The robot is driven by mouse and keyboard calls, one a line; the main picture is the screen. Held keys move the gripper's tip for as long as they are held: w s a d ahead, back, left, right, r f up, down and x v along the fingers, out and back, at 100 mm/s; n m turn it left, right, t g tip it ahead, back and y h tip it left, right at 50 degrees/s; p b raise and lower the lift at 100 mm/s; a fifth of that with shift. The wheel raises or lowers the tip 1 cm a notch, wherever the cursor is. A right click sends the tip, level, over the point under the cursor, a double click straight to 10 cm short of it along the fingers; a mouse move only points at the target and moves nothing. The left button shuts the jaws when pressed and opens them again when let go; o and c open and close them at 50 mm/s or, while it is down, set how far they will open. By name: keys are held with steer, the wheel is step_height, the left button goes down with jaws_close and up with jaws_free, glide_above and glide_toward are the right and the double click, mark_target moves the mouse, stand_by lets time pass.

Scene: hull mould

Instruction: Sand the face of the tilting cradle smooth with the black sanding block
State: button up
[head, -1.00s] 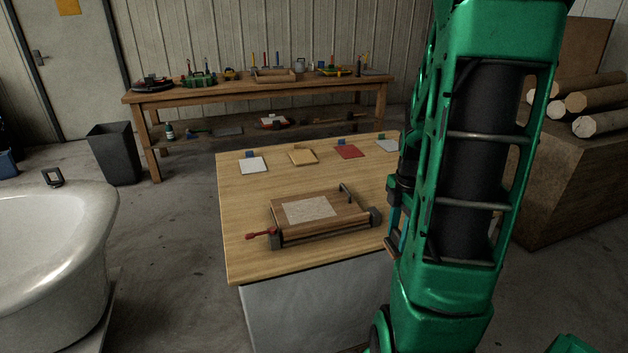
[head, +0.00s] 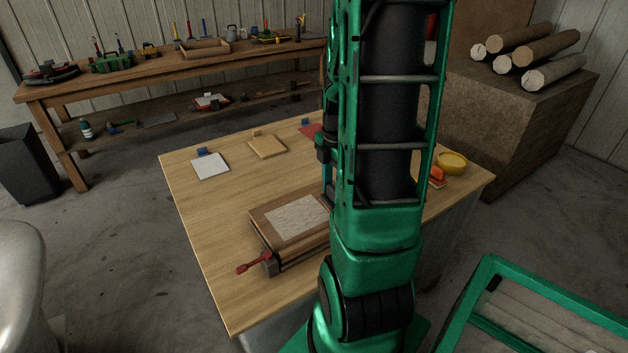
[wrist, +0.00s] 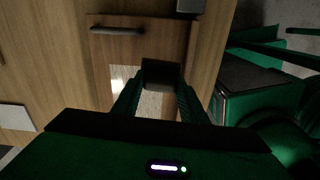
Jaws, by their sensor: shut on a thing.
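The tilting cradle is a brown wooden board (head: 262,226) on the table, with a pale rough rectangular face (head: 297,216) and a red lever (head: 253,262) at its near left. My arm hides its right part in the head view. In the wrist view the cradle board (wrist: 103,52) lies beneath my gripper (wrist: 158,88), its dark bar handle (wrist: 118,30) towards the top. My gripper is shut on the black sanding block (wrist: 162,72), which sits over the pale face. I cannot tell whether the block touches the face.
On the table lie a white sheet (head: 210,166), a tan sheet (head: 267,147) and a red sheet (head: 311,131), with a yellow bowl (head: 452,162) and an orange item (head: 437,176) to the right. A workbench (head: 100,92) stands behind. The table's left front is bare.

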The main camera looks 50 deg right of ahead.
steer(key=shift+w, duration=1.1)
steer(key=w, duration=0.2)
steer(key=w+d, duration=0.1)
steer(key=w, duration=0.1)
steer(key=w+d, duration=0.1)
steer(key=w, duration=0.1)
steer(key=shift+w, duration=0.4)
steer(key=w+a, duration=0.1)
steer(key=a, duration=0.4)
steer(key=w+a, duration=0.1)
steer(key=a, duration=0.4)
steer(key=w+a, duration=0.2)
steer(key=a, duration=0.3)
steer(key=shift+a, duration=0.35)
steer(key=s, duration=0.2)
steer(key=s+a, duration=0.1)
steer(key=s, duration=0.4)
steer(key=shift+s+a, duration=0.15)
steer(key=shift+a, duration=0.25)
steer(key=shift+s+f, duration=0.15)
steer(key=shift+s, duration=0.15)
steer(key=shift+w+f, duration=0.1)
steer(key=shift+f, duration=1)
steer(key=shift+f, duration=0.75)
